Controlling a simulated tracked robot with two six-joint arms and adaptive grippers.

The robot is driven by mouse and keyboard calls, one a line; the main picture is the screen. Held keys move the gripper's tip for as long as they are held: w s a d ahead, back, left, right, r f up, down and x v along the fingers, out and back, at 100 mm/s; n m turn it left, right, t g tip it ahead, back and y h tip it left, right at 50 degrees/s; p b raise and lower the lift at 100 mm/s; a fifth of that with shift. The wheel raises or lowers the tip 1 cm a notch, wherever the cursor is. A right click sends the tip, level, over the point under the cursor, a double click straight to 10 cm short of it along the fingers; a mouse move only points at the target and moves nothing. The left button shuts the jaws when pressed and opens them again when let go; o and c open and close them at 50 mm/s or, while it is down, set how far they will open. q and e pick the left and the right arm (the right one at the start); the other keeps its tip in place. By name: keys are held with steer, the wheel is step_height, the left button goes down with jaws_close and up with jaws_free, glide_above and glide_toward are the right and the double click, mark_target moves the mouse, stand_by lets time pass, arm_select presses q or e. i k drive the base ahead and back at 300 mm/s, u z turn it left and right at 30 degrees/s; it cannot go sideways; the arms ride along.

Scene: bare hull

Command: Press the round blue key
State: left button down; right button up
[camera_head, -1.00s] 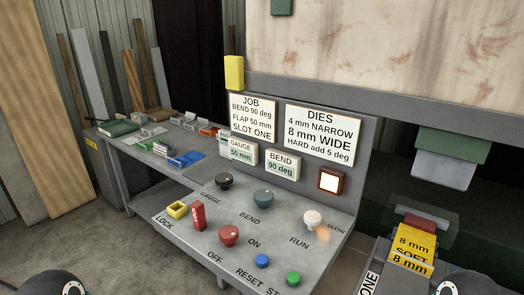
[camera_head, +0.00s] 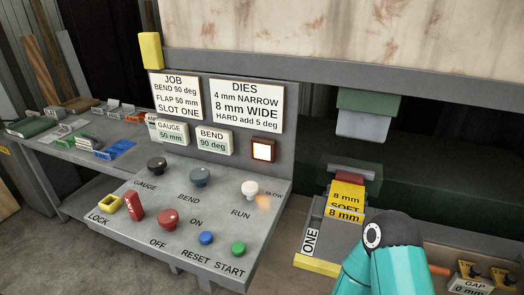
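The round blue key (camera_head: 206,238) is on the sloped grey control panel (camera_head: 150,238), above the RESET label. A green button (camera_head: 238,249) above the START label is just to its right. A larger red knob (camera_head: 168,219) is to its left, by the ON and OFF labels. Nothing covers the blue key. A teal and black arm link of mine (camera_head: 388,258) shows at the bottom right, apart from the panel. Neither gripper is in view.
A yellow block marked 8 mm SOFT (camera_head: 346,197) sits right of the panel. A white knob (camera_head: 249,190), dark knobs (camera_head: 157,164), a red lever (camera_head: 134,206) and a yellow lock piece (camera_head: 109,205) stand on the panel. A side bench (camera_head: 60,165) holds small items.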

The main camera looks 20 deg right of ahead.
mark_target(205, 237)
steer(key=z, duration=1.4)
steer(key=k, duration=0.5)
steer(key=u, duration=0.35)
